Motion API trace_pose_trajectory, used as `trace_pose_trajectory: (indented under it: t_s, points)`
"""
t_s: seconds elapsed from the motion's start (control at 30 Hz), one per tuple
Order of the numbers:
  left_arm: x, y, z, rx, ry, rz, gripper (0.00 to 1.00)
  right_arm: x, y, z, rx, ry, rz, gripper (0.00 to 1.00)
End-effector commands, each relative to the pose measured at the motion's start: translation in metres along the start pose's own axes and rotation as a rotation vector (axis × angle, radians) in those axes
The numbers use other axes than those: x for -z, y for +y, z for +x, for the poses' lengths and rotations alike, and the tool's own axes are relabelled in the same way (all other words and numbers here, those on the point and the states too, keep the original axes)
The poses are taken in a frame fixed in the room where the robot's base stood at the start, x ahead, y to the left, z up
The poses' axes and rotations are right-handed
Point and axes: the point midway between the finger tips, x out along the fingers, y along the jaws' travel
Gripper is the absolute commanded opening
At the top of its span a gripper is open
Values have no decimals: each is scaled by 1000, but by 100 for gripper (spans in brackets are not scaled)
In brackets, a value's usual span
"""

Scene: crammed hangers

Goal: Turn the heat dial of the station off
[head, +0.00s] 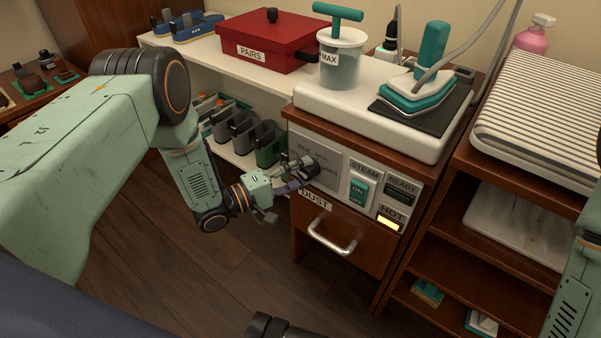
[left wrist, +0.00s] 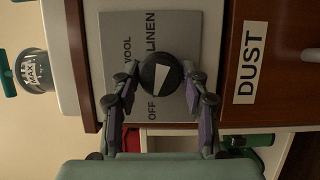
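The heat dial is a round black knob with a white mark in the left wrist view (left wrist: 160,72). It sits on a grey panel (left wrist: 196,24) lettered WOOL, LINEN and OFF; part of the lettering is hidden. My left gripper (left wrist: 160,75) has one finger on either side of the knob, with narrow gaps seeming to show. In the head view, my left gripper (head: 304,169) is at the station's (head: 349,138) front panel and covers part of the dial. I cannot tell exactly where the white mark points. My right gripper is out of view.
Right of the panel are a teal ON switch (head: 357,191) and a lit HOT lamp (head: 388,223). Below is the DUST drawer with a metal handle (head: 331,237). An iron (head: 425,80) and a MAX tank (head: 340,58) stand on top. Open floor lies to the left.

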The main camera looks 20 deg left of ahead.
Motion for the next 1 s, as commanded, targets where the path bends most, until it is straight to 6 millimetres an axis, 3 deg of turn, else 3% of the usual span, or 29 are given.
trace_pose_trajectory:
  t_s: [0.23,0.63,1.0]
  points:
    - [0,0,0,0,-1,2,68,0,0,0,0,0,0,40]
    - [0,0,-6,2,1,2,68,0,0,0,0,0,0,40]
    - [2,0,-76,1,6,0,68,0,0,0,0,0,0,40]
